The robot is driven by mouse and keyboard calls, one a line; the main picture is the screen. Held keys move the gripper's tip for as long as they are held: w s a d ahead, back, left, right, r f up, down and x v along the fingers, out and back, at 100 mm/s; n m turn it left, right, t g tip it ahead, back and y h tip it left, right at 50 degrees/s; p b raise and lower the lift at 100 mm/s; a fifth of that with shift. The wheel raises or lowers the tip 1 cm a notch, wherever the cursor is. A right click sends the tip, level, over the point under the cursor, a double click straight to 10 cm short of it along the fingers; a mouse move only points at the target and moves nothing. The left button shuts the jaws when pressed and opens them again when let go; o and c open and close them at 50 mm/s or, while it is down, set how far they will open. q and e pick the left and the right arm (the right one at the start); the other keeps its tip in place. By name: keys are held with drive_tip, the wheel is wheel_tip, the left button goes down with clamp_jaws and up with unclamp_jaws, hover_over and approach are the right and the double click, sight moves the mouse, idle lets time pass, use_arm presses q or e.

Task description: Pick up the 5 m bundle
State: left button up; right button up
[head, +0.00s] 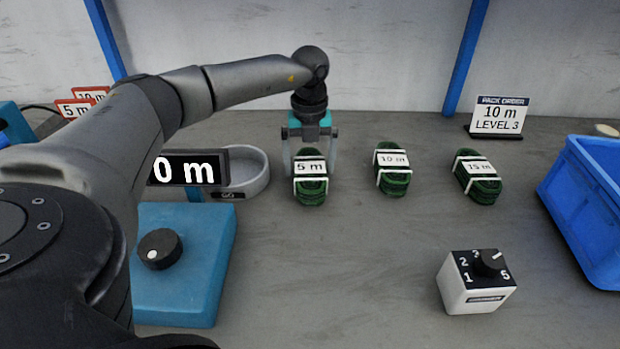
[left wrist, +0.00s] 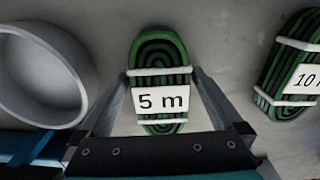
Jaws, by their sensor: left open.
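The 5 m bundle (head: 310,188) is a green coil with white ties and a white "5 m" label, lying on the grey table. It also shows in the left wrist view (left wrist: 160,60), between the fingers. My left gripper (head: 310,160) is open, pointing down at the far end of this bundle, with one finger on each side. In the left wrist view the fingers of the left gripper (left wrist: 160,85) stand apart around the bundle's sides; I cannot tell whether they touch it. My right gripper is not in view.
A 10 m bundle (head: 393,180) and a 15 m bundle (head: 478,187) lie to the right. A grey round dish (head: 250,180) is close on the left, near a "0 m" display (head: 188,168). A dial box (head: 477,288), blue crate (head: 570,200) and "10 m LEVEL 3" order sign (head: 499,117) stand right.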

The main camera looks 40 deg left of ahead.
use_arm(q)
drive_tip(key=shift+f, duration=0.3)
drive_tip(key=c, duration=1.2)
drive_tip(key=shift+c, duration=0.3)
drive_tip(key=shift+r, duration=0.2)
